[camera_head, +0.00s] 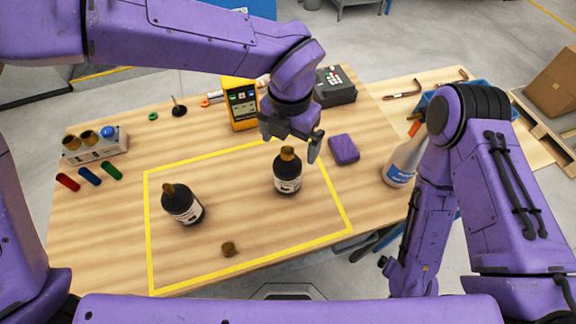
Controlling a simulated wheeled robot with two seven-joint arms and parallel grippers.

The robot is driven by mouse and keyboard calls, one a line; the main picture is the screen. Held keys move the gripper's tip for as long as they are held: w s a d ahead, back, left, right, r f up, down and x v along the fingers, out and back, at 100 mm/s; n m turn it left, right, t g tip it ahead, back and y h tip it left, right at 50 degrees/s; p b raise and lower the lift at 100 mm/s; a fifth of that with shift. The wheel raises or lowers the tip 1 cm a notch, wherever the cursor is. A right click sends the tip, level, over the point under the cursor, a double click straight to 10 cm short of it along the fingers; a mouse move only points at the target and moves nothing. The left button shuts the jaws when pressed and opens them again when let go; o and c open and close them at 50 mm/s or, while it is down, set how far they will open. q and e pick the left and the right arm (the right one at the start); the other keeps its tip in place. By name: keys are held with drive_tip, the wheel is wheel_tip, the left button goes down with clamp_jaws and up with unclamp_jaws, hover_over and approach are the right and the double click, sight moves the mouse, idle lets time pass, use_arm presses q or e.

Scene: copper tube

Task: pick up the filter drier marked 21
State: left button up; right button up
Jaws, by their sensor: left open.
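Two dark filter driers with white labels and brass-coloured tops stand upright inside the yellow outline on the table. One drier (183,205) is at the left, the other drier (288,174) at the right of the outline. Their label marks are too small to read, so I cannot tell which is 21. My left gripper (291,138) is open, pointing down around or just above the top of the right drier. Its exact height and any contact are unclear. My right forearm hangs at the right of the table, and its gripper does not show.
A small brass piece (229,249) lies near the outline's front. A yellow meter (241,104) stands behind. A fittings block (95,146) sits at the left.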

sight(287, 170)
use_arm(q)
drive_tip(key=f+p, duration=0.2)
drive_tip(key=f, duration=0.4)
drive_tip(key=shift+a+f, duration=0.15)
drive_tip(key=shift+a, duration=0.05)
drive_tip(key=c, duration=1.6)
clamp_jaws()
